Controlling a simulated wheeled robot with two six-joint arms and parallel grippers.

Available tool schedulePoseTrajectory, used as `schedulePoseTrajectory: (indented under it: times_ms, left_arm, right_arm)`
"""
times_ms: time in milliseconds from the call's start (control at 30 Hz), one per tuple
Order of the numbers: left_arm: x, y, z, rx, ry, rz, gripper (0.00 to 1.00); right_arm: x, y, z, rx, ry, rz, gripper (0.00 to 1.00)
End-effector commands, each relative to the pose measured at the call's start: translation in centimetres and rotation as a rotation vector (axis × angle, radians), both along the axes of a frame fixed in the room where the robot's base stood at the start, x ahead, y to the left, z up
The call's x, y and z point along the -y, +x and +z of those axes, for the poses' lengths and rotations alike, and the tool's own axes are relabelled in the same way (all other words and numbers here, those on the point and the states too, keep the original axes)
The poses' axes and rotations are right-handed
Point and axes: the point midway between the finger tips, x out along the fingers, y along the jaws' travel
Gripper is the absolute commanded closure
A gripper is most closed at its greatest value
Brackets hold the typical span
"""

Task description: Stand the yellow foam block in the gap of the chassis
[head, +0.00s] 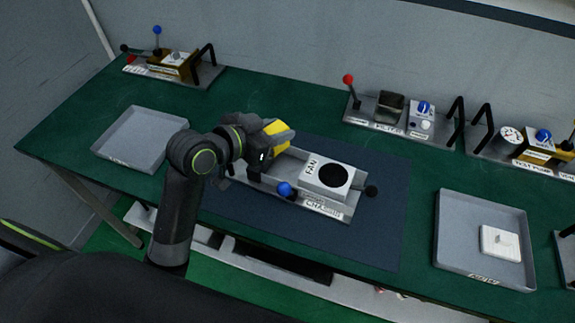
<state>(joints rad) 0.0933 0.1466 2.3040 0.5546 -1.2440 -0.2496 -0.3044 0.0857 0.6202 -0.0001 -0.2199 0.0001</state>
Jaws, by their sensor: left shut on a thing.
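The chassis (325,208) is a grey open frame on a dark blue mat, with a white fan block labelled FAN (325,181) in its right part. A blue ball knob (284,189) stands at its front edge and a dark knob at its right end. My left gripper (268,150) is over the left part of the chassis, shut on the yellow foam block (275,128). The block is partly hidden by the gripper. I cannot tell whether the block touches the chassis. The gap is partly hidden behind my left arm. My right gripper is not in view.
An empty grey tray (128,160) lies left of my arm. Another grey tray (458,258) at right holds a white piece (500,243). Fixtures with knobs and black handles line the back of the green table (75,130). The mat (385,235) is clear right of the chassis.

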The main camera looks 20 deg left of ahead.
Motion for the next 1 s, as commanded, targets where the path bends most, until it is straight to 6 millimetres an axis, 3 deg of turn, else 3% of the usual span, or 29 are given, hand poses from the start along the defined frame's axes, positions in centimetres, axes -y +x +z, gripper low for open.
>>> schedulePoseTrajectory:
  times_ms: [33, 133, 200, 467, 567, 800, 1000]
  left_arm:
    - [0.5, 0.9, 1.6, 0.004, -0.002, -0.002, 0.89]
    - [1.2, 2.3, 2.9, 0.003, -0.003, -0.002, 0.89]
    - [1.4, 2.8, 1.2, -0.005, -0.003, 0.001, 0.89]
    - [1.5, 3.0, -1.9, -0.005, -0.001, 0.002, 0.89]
    - [1.5, 3.1, -2.6, -0.007, -0.002, 0.002, 0.89]
    - [1.5, 3.0, -6.7, -0.012, -0.005, 0.002, 0.89]
    - [1.5, 3.0, -8.7, -0.007, -0.003, 0.001, 0.89]
  right_arm:
    - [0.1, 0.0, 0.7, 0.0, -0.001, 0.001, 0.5]
    - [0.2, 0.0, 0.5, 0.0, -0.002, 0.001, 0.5]
    - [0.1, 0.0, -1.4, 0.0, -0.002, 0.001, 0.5]
    - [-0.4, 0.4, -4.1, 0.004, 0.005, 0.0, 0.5]
    - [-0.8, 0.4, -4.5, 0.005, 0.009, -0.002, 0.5]
    - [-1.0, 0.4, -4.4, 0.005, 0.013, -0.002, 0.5]
    - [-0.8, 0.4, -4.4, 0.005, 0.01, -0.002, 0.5]
